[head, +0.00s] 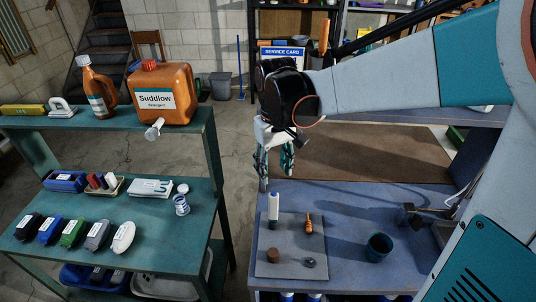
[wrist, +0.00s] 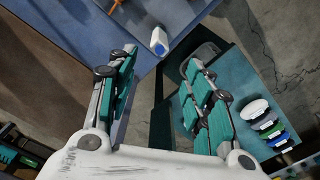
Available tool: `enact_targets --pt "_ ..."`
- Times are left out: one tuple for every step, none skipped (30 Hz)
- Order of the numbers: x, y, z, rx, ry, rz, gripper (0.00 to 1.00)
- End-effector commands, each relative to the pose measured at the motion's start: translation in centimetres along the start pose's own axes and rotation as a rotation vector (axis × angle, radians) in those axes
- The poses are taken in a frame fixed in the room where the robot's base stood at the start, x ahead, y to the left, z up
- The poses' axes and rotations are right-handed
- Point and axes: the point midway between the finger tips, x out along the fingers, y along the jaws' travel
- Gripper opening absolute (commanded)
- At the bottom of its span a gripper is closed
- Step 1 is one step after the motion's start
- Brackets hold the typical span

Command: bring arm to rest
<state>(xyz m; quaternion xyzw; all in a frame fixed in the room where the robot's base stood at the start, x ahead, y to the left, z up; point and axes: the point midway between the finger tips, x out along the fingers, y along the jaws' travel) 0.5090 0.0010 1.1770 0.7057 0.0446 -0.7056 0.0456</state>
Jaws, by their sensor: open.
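My gripper (head: 275,158) hangs at the end of my arm near the left edge of the blue workbench (head: 350,215) in the head view. It points downward above the bench's left edge and the gap beside it. In the wrist view its two teal-padded fingers (wrist: 160,92) are spread wide apart with nothing between them. My arm reaches in from the upper right.
A green shelf unit (head: 215,175) stands on the left, holding an orange Suddlow jug (head: 163,93) and several small items. A floor gap separates shelf and bench.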

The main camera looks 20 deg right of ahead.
Motion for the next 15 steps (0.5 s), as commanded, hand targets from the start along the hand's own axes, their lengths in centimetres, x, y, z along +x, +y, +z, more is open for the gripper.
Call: enact_targets --pt "0.0 0.0 0.1 0.000 0.000 0.000 0.47" --pt "0.0 0.0 0.1 0.000 0.000 0.000 0.47" --pt "0.0 0.0 0.1 0.000 0.000 0.000 0.47" --pt "0.0 0.0 0.1 0.000 0.000 0.000 0.47" --pt "0.0 0.0 0.1 0.000 0.000 0.000 0.47" --pt "0.0 0.0 0.1 0.000 0.000 0.000 0.47" --pt "0.0 0.0 0.1 0.000 0.000 0.000 0.47" --pt "0.0 0.0 0.1 0.000 0.002 0.000 0.47" --pt "0.0 -0.1 0.3 0.001 0.006 0.001 0.47" --pt "0.0 -0.1 0.5 0.002 0.012 0.001 0.47" --pt "-0.1 -0.1 0.7 0.004 0.019 0.002 0.47" --pt "-0.1 -0.2 1.1 0.006 0.032 0.004 0.47" --pt "-0.1 -0.2 1.5 0.009 0.046 0.005 0.47" --pt "-0.2 -0.3 1.9 0.012 0.060 0.007 0.47" --pt "-0.2 -0.3 2.4 0.016 0.083 0.010 0.47"
